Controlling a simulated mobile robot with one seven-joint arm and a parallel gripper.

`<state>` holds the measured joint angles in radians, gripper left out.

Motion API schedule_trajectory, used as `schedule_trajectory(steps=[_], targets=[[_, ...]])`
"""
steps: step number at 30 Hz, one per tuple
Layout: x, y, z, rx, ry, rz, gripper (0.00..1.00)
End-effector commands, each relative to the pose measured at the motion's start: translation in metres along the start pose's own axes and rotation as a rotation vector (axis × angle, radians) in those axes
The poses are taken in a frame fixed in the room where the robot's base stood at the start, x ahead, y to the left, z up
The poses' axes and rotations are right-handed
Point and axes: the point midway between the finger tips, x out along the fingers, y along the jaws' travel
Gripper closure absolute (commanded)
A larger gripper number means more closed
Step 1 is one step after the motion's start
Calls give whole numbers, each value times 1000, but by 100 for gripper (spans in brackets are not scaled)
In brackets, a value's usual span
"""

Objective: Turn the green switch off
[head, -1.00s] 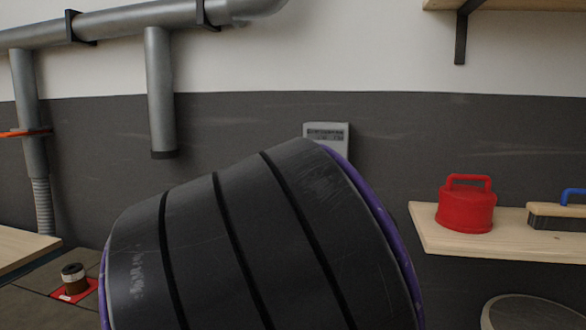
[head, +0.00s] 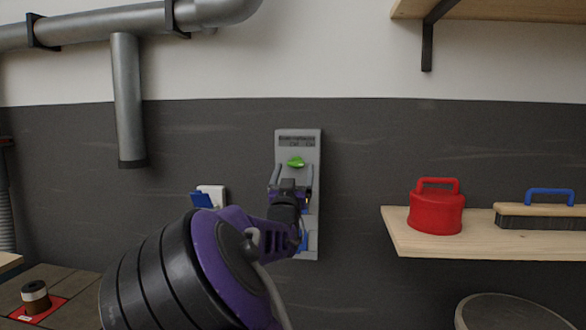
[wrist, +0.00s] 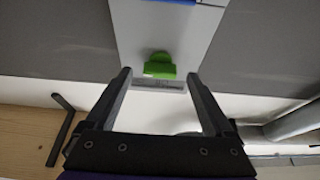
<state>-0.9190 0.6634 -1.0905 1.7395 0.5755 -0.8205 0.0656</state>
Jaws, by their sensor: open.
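The green switch (head: 296,161) is a small knob near the top of a grey panel (head: 284,149) on the dark wall. It also shows in the wrist view (wrist: 159,66), ahead of my fingers and between their lines. My gripper (head: 290,172) is in front of the panel, just below the switch in the head view. In the wrist view my gripper (wrist: 160,78) is open, with its two fingers apart and nothing between them. The gap in depth between fingertips and switch is hard to judge. My arm hides the middle of the panel.
A blue part (head: 309,241) shows low on the panel. A white and blue wall fixture (head: 209,196) is left of it. A wooden shelf (head: 410,236) at right holds a red container (head: 436,212) and a brush (head: 540,216). A grey pipe (head: 127,100) is at upper left.

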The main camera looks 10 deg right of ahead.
Motion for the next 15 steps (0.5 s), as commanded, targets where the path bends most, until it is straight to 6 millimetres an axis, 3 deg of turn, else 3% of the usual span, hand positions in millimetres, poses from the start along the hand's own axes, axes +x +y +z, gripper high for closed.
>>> schedule_trajectory(steps=[6, 15], targets=[[19, 0, 0, -1, 0, 0, 12], [21, 0, 0, 1, -1, 0, 12]])
